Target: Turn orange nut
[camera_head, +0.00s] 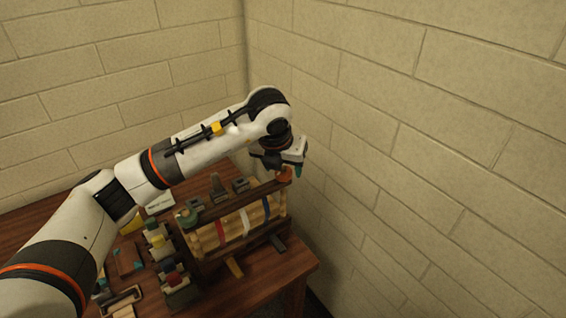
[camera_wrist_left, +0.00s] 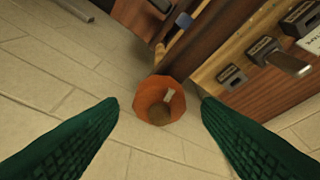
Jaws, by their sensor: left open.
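The orange nut (camera_wrist_left: 160,98) shows in the left wrist view between my two green fingertips, with a round brown centre and a small pale mark on it. In the head view the orange nut (camera_head: 284,174) is at the right end of a wooden frame (camera_head: 238,255), just below my left gripper (camera_head: 297,168). My left gripper, also seen in the wrist view (camera_wrist_left: 160,105), is open, with a finger on each side of the nut and gaps between. Contact cannot be told. My right gripper is not in view.
The frame holds rods with red, white and blue bands. A green nut (camera_head: 187,218) is at its left end. Several small blocks and tools lie on the wooden table (camera_head: 298,262) to the left. Brick walls (camera_head: 420,130) stand close behind and to the right.

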